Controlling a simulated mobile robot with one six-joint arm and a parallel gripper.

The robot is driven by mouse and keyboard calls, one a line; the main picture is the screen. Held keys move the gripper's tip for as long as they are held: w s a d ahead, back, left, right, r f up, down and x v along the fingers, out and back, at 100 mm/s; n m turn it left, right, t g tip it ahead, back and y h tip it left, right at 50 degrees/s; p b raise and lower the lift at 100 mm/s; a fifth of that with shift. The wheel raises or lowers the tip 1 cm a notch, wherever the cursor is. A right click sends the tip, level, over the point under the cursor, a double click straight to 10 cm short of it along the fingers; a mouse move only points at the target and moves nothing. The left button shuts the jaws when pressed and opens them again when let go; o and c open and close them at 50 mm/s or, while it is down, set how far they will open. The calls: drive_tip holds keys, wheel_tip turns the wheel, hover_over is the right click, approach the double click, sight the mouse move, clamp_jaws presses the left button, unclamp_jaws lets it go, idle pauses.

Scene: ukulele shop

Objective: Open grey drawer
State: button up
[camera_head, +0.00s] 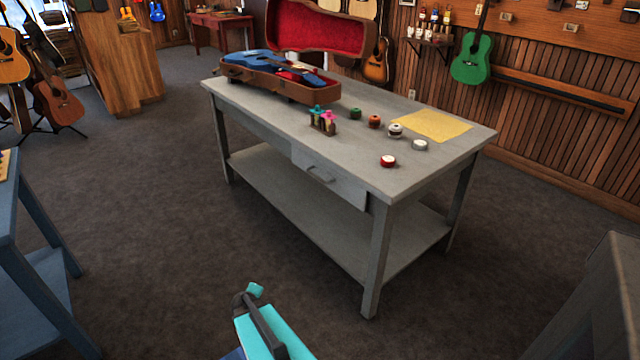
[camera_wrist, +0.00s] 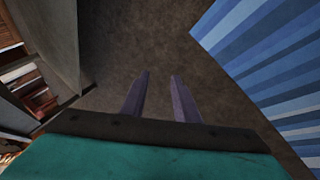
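The grey drawer (camera_head: 326,178) sits under the top of the grey table (camera_head: 268,107), on its near long side. Its front has a small grey curved handle (camera_head: 320,174). The drawer front seems to stand slightly proud of the table's apron; I cannot tell whether it is a little open. My gripper (camera_wrist: 157,92) shows two fingers apart with bare floor between them in the wrist view. In the head view my teal arm end is low in the middle, in front of the table and well short of the drawer. The drawer is not seen in the wrist view.
An open case with a blue ukulele (camera_head: 262,62), several small round items and a yellow cloth (camera_head: 431,125) are on the tabletop. A blue table (camera_head: 38,262) is at the left and a grey piece of furniture (camera_head: 600,305) at the lower right. Carpet (camera_head: 190,260) before the table is clear.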

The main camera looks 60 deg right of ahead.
drive_tip(key=w+d+r+n+t+h+b, duration=0.15)
drive_tip(key=d+r, duration=0.35)
drive_tip(key=d, duration=0.7)
drive_tip(key=n+t+h+b, duration=0.5)
drive_tip(key=n+t+h, duration=0.1)
drive_tip(key=n+t, duration=0.2)
approach(319, 178)
drive_tip(key=v, duration=0.3)
drive_tip(key=shift+s+f, duration=0.1)
drive_tip(key=shift+f, duration=0.1)
drive_tip(key=shift+d, duration=0.15)
drive_tip(key=shift+p+x, duration=0.35)
drive_tip(key=shift+x, duration=6.45)
drive_tip(key=shift+f, duration=0.15)
